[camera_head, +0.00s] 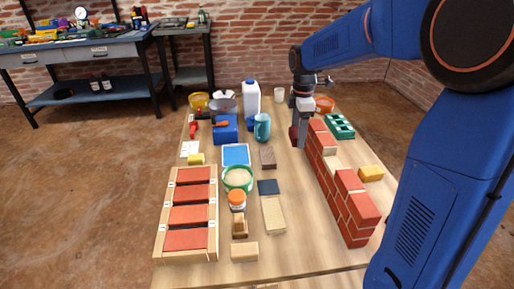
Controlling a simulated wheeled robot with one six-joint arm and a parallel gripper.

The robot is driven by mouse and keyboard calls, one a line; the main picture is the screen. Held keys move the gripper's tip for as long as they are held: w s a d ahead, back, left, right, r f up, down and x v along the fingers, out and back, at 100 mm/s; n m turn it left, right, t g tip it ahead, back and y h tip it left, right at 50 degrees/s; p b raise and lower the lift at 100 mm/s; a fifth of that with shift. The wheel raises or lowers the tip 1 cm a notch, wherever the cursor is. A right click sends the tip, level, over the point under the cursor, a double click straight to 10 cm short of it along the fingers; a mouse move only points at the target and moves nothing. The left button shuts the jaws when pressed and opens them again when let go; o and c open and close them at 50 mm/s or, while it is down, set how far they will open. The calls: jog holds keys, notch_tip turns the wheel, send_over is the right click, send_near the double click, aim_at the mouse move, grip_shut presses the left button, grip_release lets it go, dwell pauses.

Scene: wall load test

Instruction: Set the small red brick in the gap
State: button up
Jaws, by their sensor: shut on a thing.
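My gripper (300,128) points down near the far end of the brick wall, just left of it. It is shut on the small red brick (294,135), which shows as a dark red patch at the fingers and is mostly hidden by them. The red brick wall (358,222) runs along the right side of the table, with pale joints. Its top has a gap (333,162) between the raised far part and the raised near part, with a pale, mortar-coloured surface there. The brick is apart from the gap, farther back.
A wooden rack (158,240) with several red bricks stands at the left front. A green-rimmed tub (238,178), an orange-lidded jar (237,201) and a tan block (273,214) lie mid-table. A yellow sponge (371,173) lies right of the wall. A white bottle (251,98) and teal jug (262,127) stand behind.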

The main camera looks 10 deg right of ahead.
aim_at(296, 163)
jog(key=shift+d+f, duration=0.1)
jog(key=shift+d, duration=0.15)
jog(key=shift+f, duration=0.35)
jog(key=shift+d+f, duration=0.1)
jog(key=shift+f, duration=4.5)
jog(key=shift+f, duration=0.15)
jog(key=o, duration=1.4)
